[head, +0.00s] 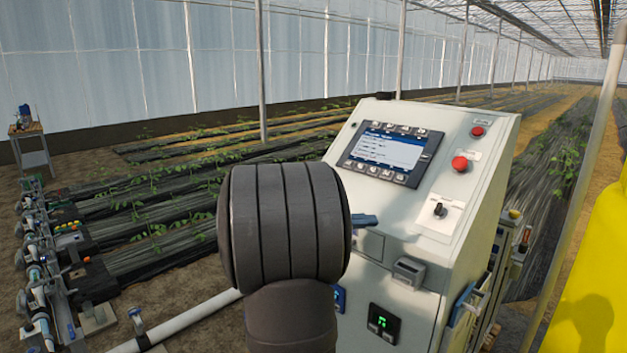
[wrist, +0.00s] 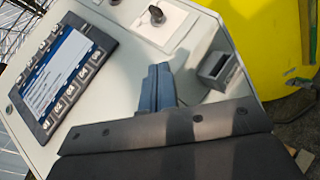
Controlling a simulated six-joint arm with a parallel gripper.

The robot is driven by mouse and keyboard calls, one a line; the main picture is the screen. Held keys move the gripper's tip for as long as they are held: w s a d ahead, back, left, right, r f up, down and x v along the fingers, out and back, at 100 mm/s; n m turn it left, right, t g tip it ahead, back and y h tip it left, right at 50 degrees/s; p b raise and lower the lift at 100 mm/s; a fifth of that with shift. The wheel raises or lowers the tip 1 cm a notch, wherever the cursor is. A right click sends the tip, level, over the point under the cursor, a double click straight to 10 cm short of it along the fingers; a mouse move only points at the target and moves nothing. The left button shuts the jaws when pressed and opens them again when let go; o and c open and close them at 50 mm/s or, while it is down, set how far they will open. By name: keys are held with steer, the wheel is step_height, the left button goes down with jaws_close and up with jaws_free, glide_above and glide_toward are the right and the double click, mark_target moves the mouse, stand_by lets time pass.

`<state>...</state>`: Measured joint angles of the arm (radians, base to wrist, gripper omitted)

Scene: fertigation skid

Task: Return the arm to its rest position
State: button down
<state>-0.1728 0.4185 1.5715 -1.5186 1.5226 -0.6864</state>
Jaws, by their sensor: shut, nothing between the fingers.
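My gripper shows in the wrist view (wrist: 159,72) as two blue fingers pressed together, with nothing between them. In the head view its blue tip (head: 368,220) sticks out to the right from behind my dark arm. The fingers are in front of the pale control cabinet (head: 415,225), below its screen (head: 387,152). I cannot tell how far the tips are from the panel. My dark arm hides the rest of the gripper and the cabinet's lower left side in the head view.
The cabinet has a red mushroom button (head: 460,163), a black rotary switch (head: 439,210) and a protruding grey box (head: 409,271). A yellow tank (head: 592,270) stands at right. A pipe manifold (head: 38,275) runs along the left. Planted rows lie behind.

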steer(key=shift+s+d+r+m+g+h, duration=0.15)
steer(key=shift+s+d+r+m+h, duration=0.2)
steer(key=shift+r, duration=0.3)
steer(key=shift+s+d+r+m+g+h, duration=0.1)
steer(key=shift+s+d+r+g+h, duration=0.05)
steer(key=shift+d+r, duration=0.4)
